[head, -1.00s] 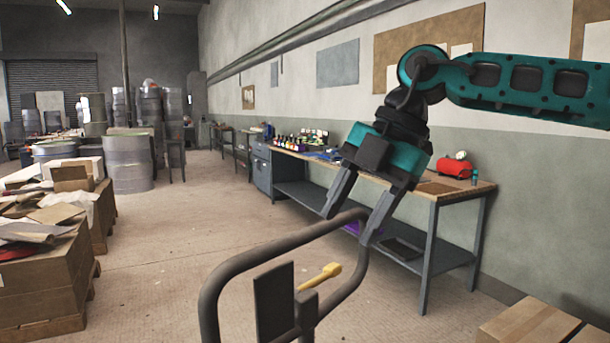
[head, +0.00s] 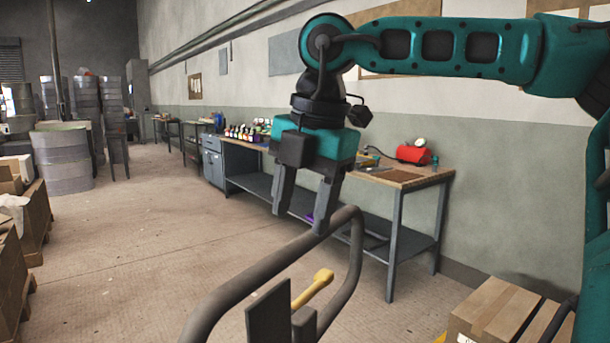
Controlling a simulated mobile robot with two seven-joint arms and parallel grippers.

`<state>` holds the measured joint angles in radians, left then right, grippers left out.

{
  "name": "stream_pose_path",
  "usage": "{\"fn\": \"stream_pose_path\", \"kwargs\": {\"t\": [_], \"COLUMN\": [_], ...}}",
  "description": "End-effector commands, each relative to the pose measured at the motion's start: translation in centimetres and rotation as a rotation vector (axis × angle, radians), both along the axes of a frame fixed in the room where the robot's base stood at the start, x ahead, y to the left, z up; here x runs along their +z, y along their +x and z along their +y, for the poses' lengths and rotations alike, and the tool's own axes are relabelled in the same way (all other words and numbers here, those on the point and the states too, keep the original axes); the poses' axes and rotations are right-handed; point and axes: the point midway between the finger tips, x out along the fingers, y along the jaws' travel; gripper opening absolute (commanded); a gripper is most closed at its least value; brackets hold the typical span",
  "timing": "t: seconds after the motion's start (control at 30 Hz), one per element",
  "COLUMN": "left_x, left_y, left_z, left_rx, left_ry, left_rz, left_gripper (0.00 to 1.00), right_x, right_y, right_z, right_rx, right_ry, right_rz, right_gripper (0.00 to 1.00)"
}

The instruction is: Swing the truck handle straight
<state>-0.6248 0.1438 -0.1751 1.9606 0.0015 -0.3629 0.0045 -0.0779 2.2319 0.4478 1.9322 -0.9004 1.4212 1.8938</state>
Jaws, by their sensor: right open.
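The truck handle (head: 225,290) is a grey tubular loop in the lower middle of the head view. It stands turned at an angle, its far upper corner to the right. A yellow lever (head: 313,288) and a dark plate (head: 268,318) sit inside the loop. My right gripper (head: 300,222) points down with its fingers apart, at the top bar near the far corner. One finger overlaps the bar in the picture; I cannot tell whether it touches. The truck's lower part is out of frame. My left gripper is not in view.
A workbench (head: 425,181) with bottles and a red tank (head: 413,153) stands along the wall behind. Cardboard boxes (head: 505,312) are at the lower right, and more boxes (head: 35,218) at the left edge. Open floor (head: 130,260) lies left of the handle.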

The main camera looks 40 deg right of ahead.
Motion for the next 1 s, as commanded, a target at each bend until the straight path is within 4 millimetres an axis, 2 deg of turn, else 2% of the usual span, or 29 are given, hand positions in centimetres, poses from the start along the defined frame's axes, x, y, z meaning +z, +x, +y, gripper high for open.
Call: {"fn": "stream_pose_path", "kwargs": {"t": [0.03,0.2,0.4,0.83,1.0], "left_x": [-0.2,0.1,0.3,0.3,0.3], "left_y": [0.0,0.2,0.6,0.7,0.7], "left_z": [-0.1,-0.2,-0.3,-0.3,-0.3], "left_rx": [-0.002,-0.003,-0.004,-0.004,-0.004], "left_ry": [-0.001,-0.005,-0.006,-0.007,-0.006], "left_rz": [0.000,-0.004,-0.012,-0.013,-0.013], "left_gripper": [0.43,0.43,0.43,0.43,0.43], "right_x": [-1.3,-4.3,-6.5,-7.1,-7.1], "right_y": [0.2,0.8,1.3,1.4,1.4], "right_z": [0.1,0.2,0.3,0.3,0.3], "right_rx": [0.002,0.001,0.000,0.000,0.000], "right_ry": [0.001,0.001,0.000,0.000,0.000], "right_rz": [0.003,0.003,0.000,-0.002,-0.002], "right_gripper": [0.56,0.56,0.56,0.55,0.38]}}
